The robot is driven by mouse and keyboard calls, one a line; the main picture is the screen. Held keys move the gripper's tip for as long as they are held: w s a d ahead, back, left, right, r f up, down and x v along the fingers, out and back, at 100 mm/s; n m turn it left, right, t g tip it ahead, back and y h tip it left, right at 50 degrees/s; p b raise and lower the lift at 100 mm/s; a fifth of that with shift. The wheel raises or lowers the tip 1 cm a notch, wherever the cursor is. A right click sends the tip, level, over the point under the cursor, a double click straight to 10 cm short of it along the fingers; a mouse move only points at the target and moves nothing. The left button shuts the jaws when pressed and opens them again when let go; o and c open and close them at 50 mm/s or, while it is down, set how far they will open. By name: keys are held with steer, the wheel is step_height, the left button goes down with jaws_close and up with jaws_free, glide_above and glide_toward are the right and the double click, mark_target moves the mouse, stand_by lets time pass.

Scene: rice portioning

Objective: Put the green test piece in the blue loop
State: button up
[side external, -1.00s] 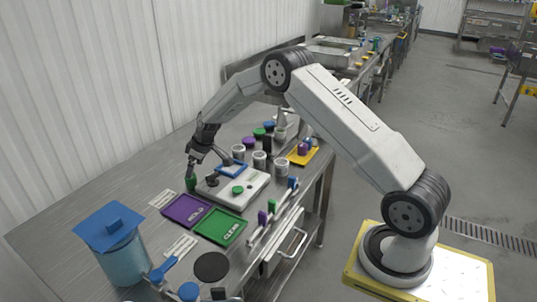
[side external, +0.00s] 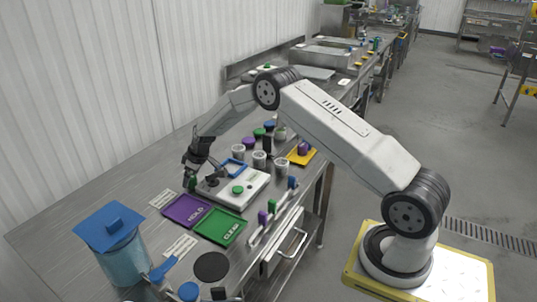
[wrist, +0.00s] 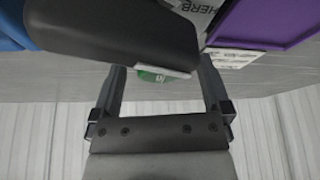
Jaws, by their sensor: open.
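The green test piece (side external: 190,185) stands on the steel table, left of a white device, in the side view. Its green top (wrist: 152,76) shows between my fingers in the wrist view, partly hidden behind a dark rounded part. My gripper (side external: 190,172) is open and low, with its fingers around or just above the piece; no contact can be made out. It also shows in the wrist view (wrist: 160,85), fingers spread to both sides of the green top.
The white device (side external: 225,200) carries a green button (side external: 237,189). A purple tray (side external: 185,212) and a green tray (side external: 220,228) lie in front. Grey cups (side external: 259,160) stand to the right. A blue-lidded container (side external: 122,262) is at front left. The table's left side is clear.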

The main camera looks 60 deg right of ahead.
mark_target(192, 176)
jaws_close()
stand_by(0.3)
steer(key=shift+r, duration=0.4)
step_height(192, 176, up, 3)
steer(key=shift+s+f, duration=0.1)
steer(key=shift+f, duration=0.1)
steer(key=s+a+r, duration=0.2)
steer(key=s+r, duration=0.7)
steer(key=s, duration=0.4)
steer(key=shift+s+r, duration=0.3)
steer(key=shift+s, duration=0.05)
